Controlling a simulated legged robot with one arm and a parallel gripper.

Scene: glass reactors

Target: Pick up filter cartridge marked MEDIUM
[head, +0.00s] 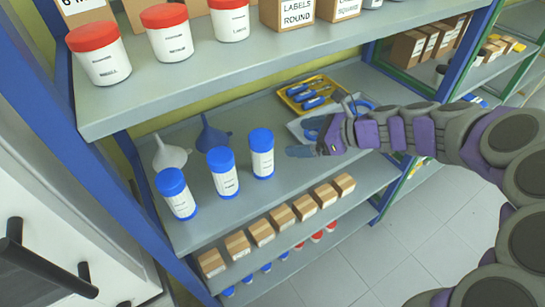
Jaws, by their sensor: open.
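I cannot make out the word MEDIUM on anything, so I cannot tell which item is the marked cartridge. On the middle shelf stand three upright white cylinders with blue caps and small unreadable labels: a left one (180,203), a middle one (225,183) and a right one (262,164). Small brown boxes with white fronts (262,232) stand in a row on the shelf below, too small to read. My gripper (298,151) reaches in from the right over the middle shelf, open and empty. It is just right of the right cylinder, apart from it. Its fingers are small here.
Red-capped white jars (169,40) and brown label boxes (288,12) fill the upper shelf (215,70). Two funnels (170,153) stand behind the cylinders. A yellow tray (308,95) of blue tools lies farther back. Blue posts (465,50) frame the rack. Open floor (420,225) is at right.

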